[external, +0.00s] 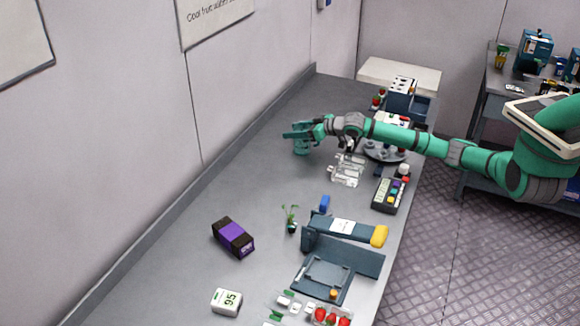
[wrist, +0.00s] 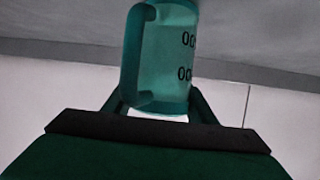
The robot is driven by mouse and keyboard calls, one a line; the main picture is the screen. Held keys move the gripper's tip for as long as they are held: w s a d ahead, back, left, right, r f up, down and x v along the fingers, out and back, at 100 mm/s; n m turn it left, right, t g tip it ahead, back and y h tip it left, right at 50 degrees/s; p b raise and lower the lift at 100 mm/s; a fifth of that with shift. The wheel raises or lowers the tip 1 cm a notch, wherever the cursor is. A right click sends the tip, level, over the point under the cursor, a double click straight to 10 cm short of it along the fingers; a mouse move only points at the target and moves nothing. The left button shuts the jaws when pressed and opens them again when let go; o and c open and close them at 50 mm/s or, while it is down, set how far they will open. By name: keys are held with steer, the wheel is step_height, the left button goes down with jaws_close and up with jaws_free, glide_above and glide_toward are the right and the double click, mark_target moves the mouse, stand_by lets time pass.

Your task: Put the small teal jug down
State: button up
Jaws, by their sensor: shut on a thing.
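The small teal jug (wrist: 172,60) is between the fingers of my gripper (wrist: 158,105) in the wrist view. Its handle is on the left and dark markings show on its right side. In the external view the teal jug (external: 301,146) is at the tip of my outstretched arm, over the far part of the grey bench (external: 185,240). My gripper (external: 302,133) is shut on it. I cannot tell whether the jug's base touches the bench.
Clear glassware (external: 347,170) stands right of the jug, nearer the camera. A keypad device (external: 390,194), a purple-and-black box (external: 233,237) and a small plant (external: 291,218) are nearer. The bench left of the jug is bare up to the wall.

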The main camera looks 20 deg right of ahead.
steer(key=o, duration=1.1)
steer(key=shift+f, duration=0.15)
steer(key=shift+c, duration=0.2)
steer(key=shift+s+d+r, duration=0.1)
steer(key=shift+r, duration=0.15)
steer(key=v, duration=1.1)
steer(key=shift+s+d+r, duration=0.2)
steer(key=shift+r, duration=0.05)
